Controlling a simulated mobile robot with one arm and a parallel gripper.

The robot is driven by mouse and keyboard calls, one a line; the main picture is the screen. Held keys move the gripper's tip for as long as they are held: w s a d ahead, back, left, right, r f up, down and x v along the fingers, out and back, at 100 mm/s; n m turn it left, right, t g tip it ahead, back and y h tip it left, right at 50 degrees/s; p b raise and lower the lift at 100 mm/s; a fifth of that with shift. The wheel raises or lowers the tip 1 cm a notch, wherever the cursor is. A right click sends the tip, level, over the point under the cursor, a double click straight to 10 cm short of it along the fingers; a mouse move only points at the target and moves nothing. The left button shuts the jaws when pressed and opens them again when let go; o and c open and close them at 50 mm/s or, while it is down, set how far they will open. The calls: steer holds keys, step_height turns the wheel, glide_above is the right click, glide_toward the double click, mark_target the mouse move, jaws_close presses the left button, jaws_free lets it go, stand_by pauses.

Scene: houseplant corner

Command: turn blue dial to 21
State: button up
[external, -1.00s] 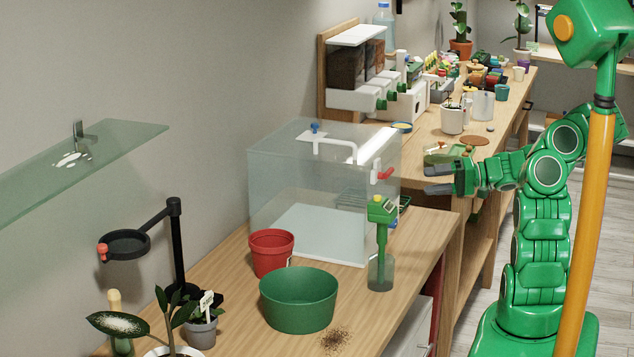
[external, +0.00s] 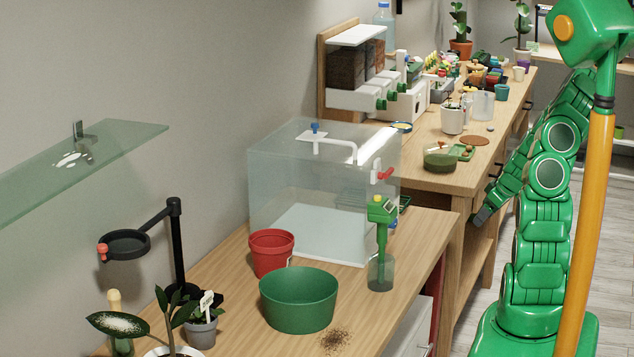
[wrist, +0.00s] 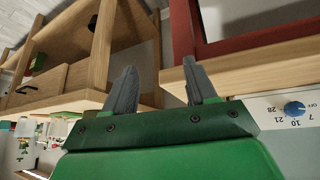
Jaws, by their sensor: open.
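The blue dial (wrist: 294,108) is at the right edge of the wrist view, on a white panel (wrist: 262,106) with numbers around it, including 28, 21, 10 and 7. The lettering appears upside down, and I cannot tell which number the dial points to. My gripper (wrist: 160,88) is open, with its two grey fingers apart and nothing between them. The dial lies to the right of the fingers, apart from them. In the external view my gripper (external: 481,214) hangs low beside the bench edge; the dial cannot be made out there.
In the wrist view, a red frame (wrist: 182,32) and wooden bench parts (wrist: 285,72) lie close to the fingers. In the external view, a glass tank (external: 275,190), green bowl (external: 297,305) and red pot (external: 270,255) stand on the near bench (external: 400,262). Floor shows between the bench and my arm.

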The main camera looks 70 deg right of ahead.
steer(key=s+d+r+n+h, duration=0.3)
steer(key=d+r+n+h, duration=0.3)
steer(key=d, duration=0.5)
steer(key=w+r+n+t+h, duration=0.1)
steer(key=w+r+n+t, duration=0.4)
steer(key=w+r+n, duration=0.5)
steer(key=w+a+r+n+t+y, duration=0.1)
steer(key=w+a+n+t+y, duration=0.35)
steer(key=a+n, duration=0.55)
steer(key=a+f+n+y, duration=0.2)
steer(key=a+n+y, duration=0.55)
steer(key=a, duration=1.05)
steer(key=shift+m+g+y, duration=0.35)
steer(key=shift+m+y, duration=0.45)
steer(key=shift+m, duration=0.15)
steer(key=f, duration=1)
steer(key=shift+w+d+f, duration=0.2)
steer(key=shift+w+f, duration=0.05)
steer(key=shift+f, duration=0.1)
steer(key=shift+x, duration=3.9)
